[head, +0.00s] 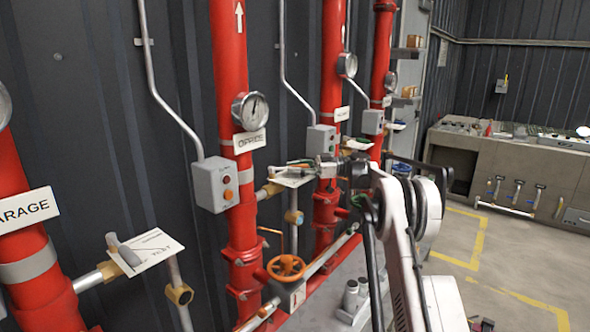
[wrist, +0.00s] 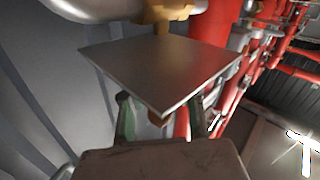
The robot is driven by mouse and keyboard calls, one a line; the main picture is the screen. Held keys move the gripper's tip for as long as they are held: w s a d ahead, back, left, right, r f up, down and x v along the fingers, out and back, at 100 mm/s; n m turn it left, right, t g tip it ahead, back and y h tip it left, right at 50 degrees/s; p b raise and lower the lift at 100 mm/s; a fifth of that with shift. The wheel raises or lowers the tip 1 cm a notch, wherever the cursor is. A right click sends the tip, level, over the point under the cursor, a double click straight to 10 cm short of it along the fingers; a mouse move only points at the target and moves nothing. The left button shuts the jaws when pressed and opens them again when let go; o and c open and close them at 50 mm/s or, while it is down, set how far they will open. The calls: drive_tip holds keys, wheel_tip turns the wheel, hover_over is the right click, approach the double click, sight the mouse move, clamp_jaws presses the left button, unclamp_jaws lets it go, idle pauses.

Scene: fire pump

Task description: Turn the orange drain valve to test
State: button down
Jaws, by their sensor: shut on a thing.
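The drain valve on the OFFICE riser has a brass-orange body (head: 270,190) and a pale plate (head: 292,178) beside the red pipe. My gripper (head: 304,165) reaches it from the right, at the plate. In the wrist view, the grey plate (wrist: 155,60) fills the middle, with a brass fitting (wrist: 168,9) at its top edge. My gripper (wrist: 161,118) shows there with its two fingers on either side of a small brass part below the plate. It is shut on the valve; the plate hides most of the grip and the handle's exact angle cannot be told.
An orange handwheel (head: 286,267) sits low beside the OFFICE riser (head: 231,130). A grey button box (head: 214,184) is left of it. The GARAGE valve plate (head: 145,252) is at lower left. More red risers stand behind; open floor (head: 500,270) lies to the right.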

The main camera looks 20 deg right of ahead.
drive_tip(key=c, duration=1.6)
unclamp_jaws()
drive_tip(key=shift+d, duration=0.1)
drive_tip(key=v, duration=1.2)
drive_tip(key=shift+s, duration=0.1)
